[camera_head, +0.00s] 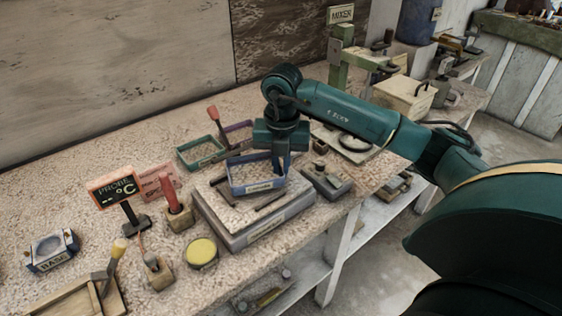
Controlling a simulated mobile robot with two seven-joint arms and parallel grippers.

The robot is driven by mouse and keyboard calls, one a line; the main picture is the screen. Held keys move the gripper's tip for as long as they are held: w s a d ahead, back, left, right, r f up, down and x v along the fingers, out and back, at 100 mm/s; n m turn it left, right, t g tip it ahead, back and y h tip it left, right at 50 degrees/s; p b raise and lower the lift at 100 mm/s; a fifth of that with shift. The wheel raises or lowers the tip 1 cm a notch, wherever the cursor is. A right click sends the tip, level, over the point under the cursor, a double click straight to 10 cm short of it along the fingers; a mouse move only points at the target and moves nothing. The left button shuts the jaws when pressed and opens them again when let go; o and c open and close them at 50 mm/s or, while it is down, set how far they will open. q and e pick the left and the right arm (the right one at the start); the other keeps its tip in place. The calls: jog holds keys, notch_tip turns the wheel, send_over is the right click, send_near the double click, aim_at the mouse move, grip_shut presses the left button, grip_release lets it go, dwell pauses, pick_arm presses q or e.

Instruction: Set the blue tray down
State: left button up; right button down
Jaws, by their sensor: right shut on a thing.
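The blue tray (236,186) is a small open rectangular frame with a pale label on its front side. It is over the top of a broad grey box (222,231) near the middle of the bench. I cannot tell whether it touches the box top. My right gripper (279,168) points down from above and is shut on the tray's right part. My left gripper is not in view.
Green (184,157) and purple trays lie behind the blue tray. A dark metal block (327,184) stands close to its right. A red-handled tool (175,196), a yellow-topped tin (201,252) and a probe sign (114,188) stand left.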

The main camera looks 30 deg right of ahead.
jog(key=shift+s, duration=0.1)
jog(key=shift+s+a, duration=0.3)
jog(key=shift+s, duration=0.25)
jog(key=shift+s+a, duration=0.3)
dwell(0.6)
dwell(0.5)
jog(key=c, duration=1.5)
grip_release()
jog(key=shift+c, duration=0.2)
jog(key=shift+r+p, duration=1.6)
jog(key=shift+r, duration=0.4)
